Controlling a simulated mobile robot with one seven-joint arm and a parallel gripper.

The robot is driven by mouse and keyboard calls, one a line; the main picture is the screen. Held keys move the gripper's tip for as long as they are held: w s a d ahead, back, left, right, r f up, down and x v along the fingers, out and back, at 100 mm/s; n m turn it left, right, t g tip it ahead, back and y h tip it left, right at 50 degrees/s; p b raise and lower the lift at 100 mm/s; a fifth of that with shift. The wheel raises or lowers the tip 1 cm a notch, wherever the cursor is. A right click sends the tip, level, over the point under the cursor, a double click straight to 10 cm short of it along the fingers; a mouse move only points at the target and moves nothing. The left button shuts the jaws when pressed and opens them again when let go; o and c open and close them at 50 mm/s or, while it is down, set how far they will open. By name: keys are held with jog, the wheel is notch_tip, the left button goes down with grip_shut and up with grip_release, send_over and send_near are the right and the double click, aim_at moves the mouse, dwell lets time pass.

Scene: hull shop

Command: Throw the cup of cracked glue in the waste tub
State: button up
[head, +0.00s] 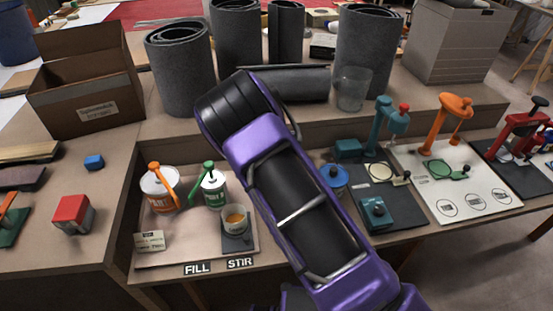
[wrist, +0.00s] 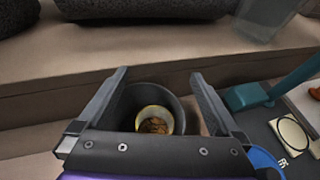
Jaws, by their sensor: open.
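In the wrist view my gripper (wrist: 158,72) is open, its two fingers spread above a round dark grey tub (wrist: 185,112). A small pale cup (wrist: 139,122) with cracked brown glue (wrist: 154,126) sits down inside the tub, below the fingers and apart from them. The near part of the tub is hidden by my gripper's body. In the head view my purple and black arm reaches over the bench and hides the tub and my gripper. Another cup (head: 235,226) with amber contents stands on a dark pad by the STIR label.
An orange-handled can (head: 157,191) and a green-handled can (head: 214,190) stand on the left tray. Grey rolls (head: 179,72) and a clear cup (head: 352,90) line the raised shelf behind. A teal press (head: 383,125) and an orange press (head: 453,115) stand right of my arm.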

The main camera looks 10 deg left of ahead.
jog(key=p+v, duration=0.1)
jog(key=v, duration=1.4)
jog(key=shift+p, duration=0.3)
